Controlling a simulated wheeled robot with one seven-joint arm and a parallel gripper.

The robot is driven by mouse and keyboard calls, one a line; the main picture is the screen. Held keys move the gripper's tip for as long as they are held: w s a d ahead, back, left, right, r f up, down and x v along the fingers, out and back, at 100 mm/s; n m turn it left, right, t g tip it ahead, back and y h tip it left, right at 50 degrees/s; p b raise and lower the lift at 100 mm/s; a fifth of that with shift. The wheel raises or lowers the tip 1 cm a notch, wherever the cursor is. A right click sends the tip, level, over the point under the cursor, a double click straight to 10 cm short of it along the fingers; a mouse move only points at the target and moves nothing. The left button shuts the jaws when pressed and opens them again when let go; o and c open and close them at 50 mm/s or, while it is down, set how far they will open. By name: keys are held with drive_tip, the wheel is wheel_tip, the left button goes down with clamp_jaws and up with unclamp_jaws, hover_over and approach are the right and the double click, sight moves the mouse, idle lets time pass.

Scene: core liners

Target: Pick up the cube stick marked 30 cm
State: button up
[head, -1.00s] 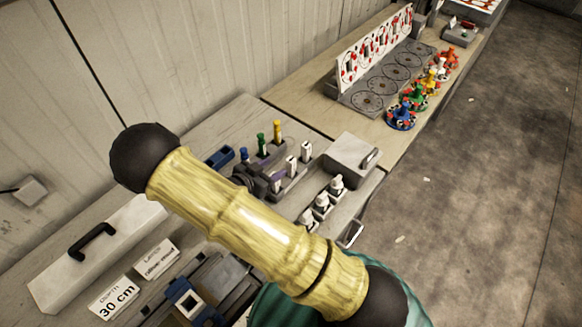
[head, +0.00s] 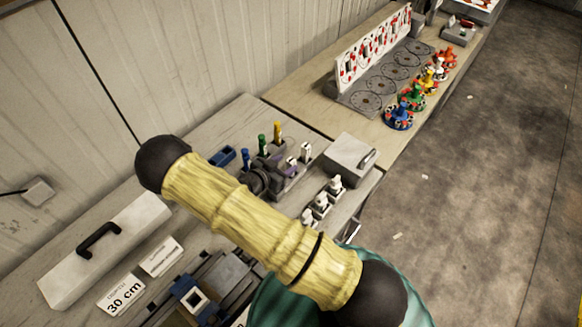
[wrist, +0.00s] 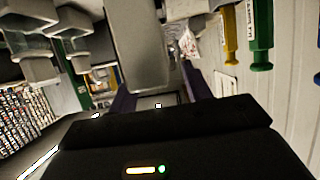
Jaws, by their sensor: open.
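Sticks with coloured tops stand upright at the back of the near bench: blue (head: 245,158), green (head: 262,143) and yellow (head: 277,132). The wrist view shows a yellow stick (wrist: 229,38) and a green stick (wrist: 260,35) with a white label at upper right. I cannot read 30 cm on any stick; a card reading 30 cm (head: 123,294) lies at the bench front. My gripper (head: 282,166) is beside the sticks, partly hidden by my arm. Its purple fingers are apart in the wrist view (wrist: 159,93), with no stick visibly held.
A grey box (head: 349,153) stands right of my gripper, with small white-topped pieces (head: 321,203) before it. A white case (head: 80,265) lies at left. The farther bench holds a board (head: 375,45) and coloured pieces.

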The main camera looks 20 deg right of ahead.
drive_tip(key=shift+w+d+f, duration=0.3)
drive_tip(key=shift+w+d, duration=0.05)
drive_tip(key=shift+d, duration=0.15)
clamp_jaws()
drive_tip(key=shift+r, duration=0.2)
wheel_tip(320, 180, up, 10)
drive_tip(key=b, duration=0.3)
idle(0.5)
drive_tip(key=shift+f, duration=0.1)
idle(0.4)
